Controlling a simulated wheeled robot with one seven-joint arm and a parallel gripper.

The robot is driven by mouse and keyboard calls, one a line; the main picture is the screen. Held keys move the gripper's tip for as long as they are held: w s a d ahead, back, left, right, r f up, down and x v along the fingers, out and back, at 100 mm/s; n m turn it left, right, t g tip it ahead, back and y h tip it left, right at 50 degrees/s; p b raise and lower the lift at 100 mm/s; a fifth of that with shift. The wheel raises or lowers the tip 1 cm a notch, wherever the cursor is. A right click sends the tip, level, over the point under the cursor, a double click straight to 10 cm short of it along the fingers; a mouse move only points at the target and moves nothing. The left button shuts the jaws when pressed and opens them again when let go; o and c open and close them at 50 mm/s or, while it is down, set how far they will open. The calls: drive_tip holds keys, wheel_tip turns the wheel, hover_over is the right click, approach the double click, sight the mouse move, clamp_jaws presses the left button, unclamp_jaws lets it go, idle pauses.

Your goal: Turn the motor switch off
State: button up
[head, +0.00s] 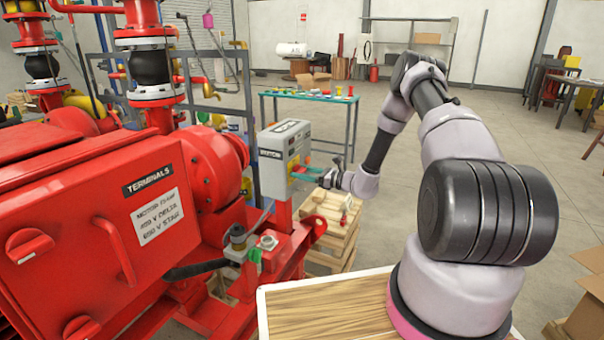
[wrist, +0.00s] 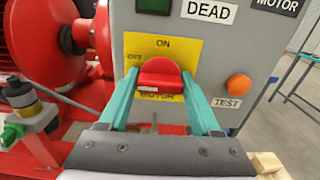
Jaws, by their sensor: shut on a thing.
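The motor switch is a red rotary knob (wrist: 161,78) on a yellow plate (wrist: 190,50) marked ON at the top, OFF at the upper left and MOTOR below. The plate is on the front of a grey control box (head: 284,145), also in the wrist view (wrist: 225,65). My gripper (wrist: 161,92) has its two teal fingers on either side of the knob and is shut on it. The knob's grip bar lies about level across the plate. In the head view my gripper (head: 308,172) reaches the box front, and the knob is hardly visible there.
An orange button (wrist: 239,85) with a TEST label sits right of the knob. Red pump and motor parts (head: 205,165) stand left of the box. Wooden pallets (head: 332,225) are stacked below my gripper.

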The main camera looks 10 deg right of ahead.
drive_tip(key=o, duration=1.4)
drive_tip(key=shift+d, duration=0.1)
drive_tip(key=v, duration=1)
drive_tip(key=shift+s+d, duration=0.25)
